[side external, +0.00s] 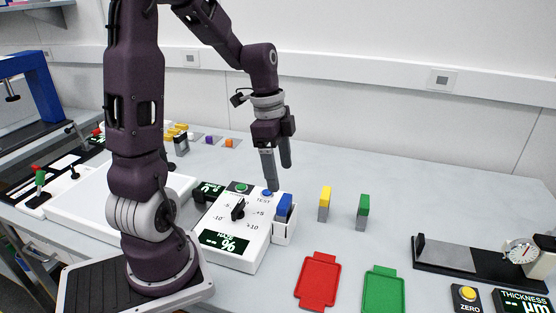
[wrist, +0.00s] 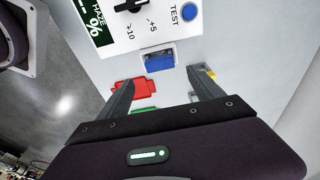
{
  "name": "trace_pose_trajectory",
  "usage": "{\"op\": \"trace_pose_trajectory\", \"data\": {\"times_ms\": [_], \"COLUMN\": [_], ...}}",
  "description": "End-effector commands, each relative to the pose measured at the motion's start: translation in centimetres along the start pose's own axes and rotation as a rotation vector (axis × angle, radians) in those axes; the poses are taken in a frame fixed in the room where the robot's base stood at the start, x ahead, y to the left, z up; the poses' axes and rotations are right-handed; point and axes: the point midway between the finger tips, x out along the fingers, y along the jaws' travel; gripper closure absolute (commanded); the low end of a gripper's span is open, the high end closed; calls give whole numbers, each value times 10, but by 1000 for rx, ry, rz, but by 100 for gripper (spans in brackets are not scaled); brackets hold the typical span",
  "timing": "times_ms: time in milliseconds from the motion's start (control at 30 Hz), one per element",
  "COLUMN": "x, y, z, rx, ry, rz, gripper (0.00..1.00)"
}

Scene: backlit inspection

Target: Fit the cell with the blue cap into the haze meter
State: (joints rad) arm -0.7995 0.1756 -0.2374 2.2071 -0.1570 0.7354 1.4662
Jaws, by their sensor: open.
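The haze meter (side external: 262,232) is a white box with a dial, a dark % display and a blue TEST button; its top also shows in the wrist view (wrist: 148,38). The cell with the blue cap (side external: 284,205) stands upright in the white holder (side external: 284,238) at the meter's right side. Its lower body is hidden by the holder walls. In the wrist view its blue cap (wrist: 159,62) fills the holder opening. My gripper (side external: 279,177) is open and empty above the cell, apart from it. Its fingers (wrist: 160,80) spread on either side below the cap in the wrist view.
A yellow-capped cell (side external: 324,203) and a green-capped cell (side external: 363,212) stand to the right. A red tray (side external: 318,281) and a green tray (side external: 384,291) lie in front. A thickness gauge (side external: 480,262) stands at the far right. The table behind the cells is clear.

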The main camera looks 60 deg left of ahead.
Motion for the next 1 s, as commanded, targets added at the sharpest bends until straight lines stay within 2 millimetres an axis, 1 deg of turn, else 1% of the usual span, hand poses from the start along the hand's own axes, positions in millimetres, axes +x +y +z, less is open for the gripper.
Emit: {"op": "trace_pose_trajectory", "data": {"times_ms": [33,100,167,233,267,367,400,433,500,600,633,700,767,1000], "x": [-10,-20,-25,-33,-38,-61,-70,-76,-87,-94,-95,-95,-95,-95], "y": [-1,-1,0,7,15,60,83,99,135,171,178,188,192,191], "z": [0,0,0,-5,-10,-28,-33,-35,-34,-25,-23,-19,-17,-17], "rx": [0,0,0,-17,-39,-179,-254,-314,-453,-619,-655,-716,-742,-750], "ry": [0,0,0,-8,-14,-14,7,32,112,233,262,307,323,323], "rz": [-5,-4,-2,-16,-32,-131,-176,-206,-254,-268,-265,-253,-247,-246], "gripper": [24,24,24,24,24,24,24,24,24,24,24,24,24,24]}}
